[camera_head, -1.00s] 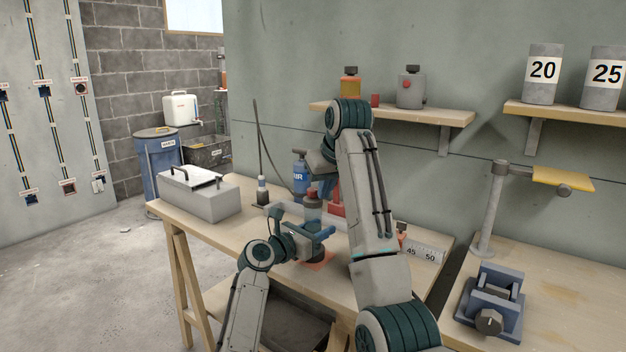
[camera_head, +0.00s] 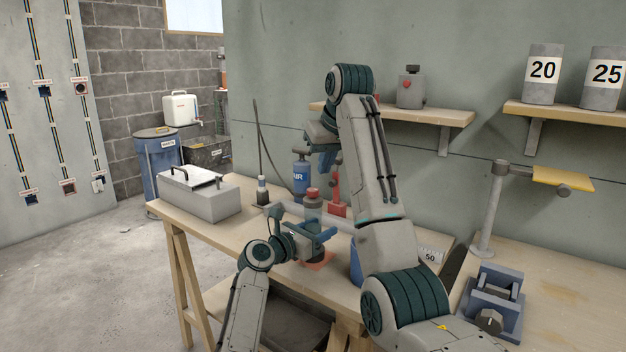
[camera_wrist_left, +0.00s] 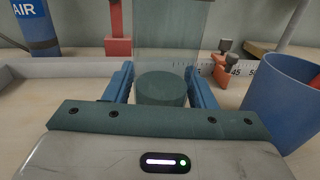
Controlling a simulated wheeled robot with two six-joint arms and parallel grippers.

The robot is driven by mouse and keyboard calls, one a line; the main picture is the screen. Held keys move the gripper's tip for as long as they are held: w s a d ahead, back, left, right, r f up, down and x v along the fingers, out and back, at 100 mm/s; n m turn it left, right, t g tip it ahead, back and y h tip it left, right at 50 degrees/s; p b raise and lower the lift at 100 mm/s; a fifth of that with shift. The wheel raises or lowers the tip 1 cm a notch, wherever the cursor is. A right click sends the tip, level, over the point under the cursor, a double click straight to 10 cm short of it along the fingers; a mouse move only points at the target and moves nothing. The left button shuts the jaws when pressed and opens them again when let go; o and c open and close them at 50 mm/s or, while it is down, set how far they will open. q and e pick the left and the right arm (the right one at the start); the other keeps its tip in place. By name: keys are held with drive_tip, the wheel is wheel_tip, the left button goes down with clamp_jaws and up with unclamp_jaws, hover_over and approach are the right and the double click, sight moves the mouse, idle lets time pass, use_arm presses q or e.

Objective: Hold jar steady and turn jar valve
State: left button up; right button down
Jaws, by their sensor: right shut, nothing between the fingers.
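The jar (camera_head: 313,211) stands upright on the front table, with a red valve (camera_head: 312,193) on its top. In the left wrist view the jar (camera_wrist_left: 162,88) shows a dark green base and a clear wall; its top is out of frame. My left gripper (camera_head: 316,240) is shut on the jar low down, one blue finger on each side. My right gripper (camera_head: 326,163) is shut and empty, above and slightly right of the valve, apart from it. My right arm partly hides the area behind it.
A blue AIR bottle (camera_head: 300,176) and a red stand (camera_head: 337,194) are behind the jar. A blue cup (camera_wrist_left: 283,98) stands close on the right in the left wrist view. A grey lidded box (camera_head: 200,197) sits on the table's left end. A shelf (camera_head: 440,115) is above.

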use_arm(q)
drive_tip(key=shift+o, duration=1.2)
